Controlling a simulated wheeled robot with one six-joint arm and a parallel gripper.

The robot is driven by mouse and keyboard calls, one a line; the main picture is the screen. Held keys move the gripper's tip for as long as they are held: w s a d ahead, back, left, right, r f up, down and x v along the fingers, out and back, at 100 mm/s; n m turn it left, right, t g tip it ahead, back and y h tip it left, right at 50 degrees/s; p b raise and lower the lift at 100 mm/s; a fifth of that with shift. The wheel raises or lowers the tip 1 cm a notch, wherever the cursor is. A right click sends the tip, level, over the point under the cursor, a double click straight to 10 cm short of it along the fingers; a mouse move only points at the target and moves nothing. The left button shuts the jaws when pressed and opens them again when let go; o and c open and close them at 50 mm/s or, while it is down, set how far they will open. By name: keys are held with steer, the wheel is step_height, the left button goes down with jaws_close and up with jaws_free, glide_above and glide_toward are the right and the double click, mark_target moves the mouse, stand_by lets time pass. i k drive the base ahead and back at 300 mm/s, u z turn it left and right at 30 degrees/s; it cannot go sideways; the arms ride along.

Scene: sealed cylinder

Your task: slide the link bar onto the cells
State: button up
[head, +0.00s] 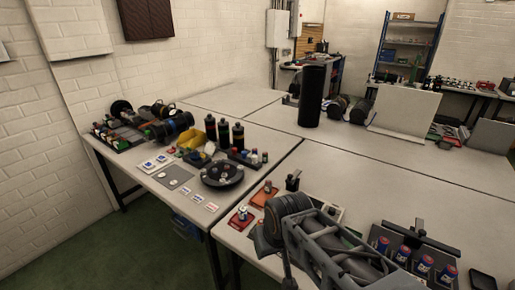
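Several cells (403,254), blue cylinders with red and pale bands, stand upright in a row at the lower right, on the near right table. A dark bar-shaped piece (436,247) with an upright post lies just behind the row. I cannot tell whether it is the link bar or part of a fixture. My arm crosses the lower middle of the view, left of the cells, and hides part of the table there. I cannot make out my gripper's fingers or anything held in them.
Red and orange blocks (264,194) with small parts sit left of my arm. A tall black cylinder (312,96) stands farther back. The left table holds a round dark tray (222,181), bottles (238,136) and cards. The right table's middle (400,185) is clear.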

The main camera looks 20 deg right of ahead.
mark_target(420, 234)
steer(key=z, duration=1.3)
